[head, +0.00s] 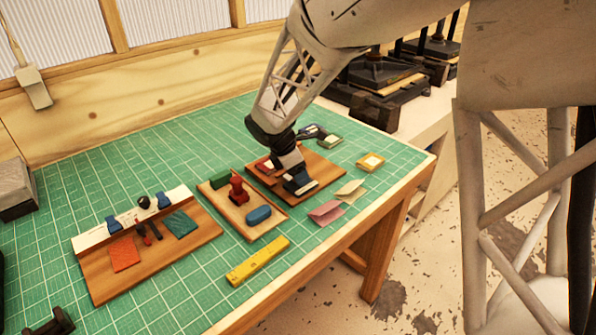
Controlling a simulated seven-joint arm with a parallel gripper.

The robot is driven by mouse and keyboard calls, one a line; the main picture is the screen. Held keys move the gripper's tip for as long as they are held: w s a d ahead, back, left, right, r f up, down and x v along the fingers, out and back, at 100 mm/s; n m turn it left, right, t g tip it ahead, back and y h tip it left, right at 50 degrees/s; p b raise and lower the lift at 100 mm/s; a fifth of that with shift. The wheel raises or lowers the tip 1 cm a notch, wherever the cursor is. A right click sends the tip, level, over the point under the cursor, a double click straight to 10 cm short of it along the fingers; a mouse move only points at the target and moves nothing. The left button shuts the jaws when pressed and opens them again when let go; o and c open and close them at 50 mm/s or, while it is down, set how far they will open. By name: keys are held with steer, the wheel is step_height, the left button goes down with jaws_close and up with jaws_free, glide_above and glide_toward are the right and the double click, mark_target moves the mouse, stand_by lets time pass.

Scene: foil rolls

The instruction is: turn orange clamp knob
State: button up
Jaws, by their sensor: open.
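My gripper (299,184) reaches down from the upper right, with its dark end low over the right wooden board (328,168). It hides part of that board, and the gap between its fingers is hard to see. A small red and white piece (264,165) shows on this board, left of my gripper. I cannot make out an orange clamp knob. A red knob-shaped piece (238,190) stands upright on the middle wooden tray (265,229), left of my gripper and apart from it. A flat orange-red square (124,253) lies on the left board (103,287).
The left board also holds blue clips (112,223), a teal square (180,224) and dark tools. A blue oval (258,215) and a green block (220,181) sit on the middle tray. A yellow bar (258,261) and a pink folded card (326,213) lie near the table's front edge.

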steer(key=shift+f, duration=0.2)
steer(key=c, duration=0.9)
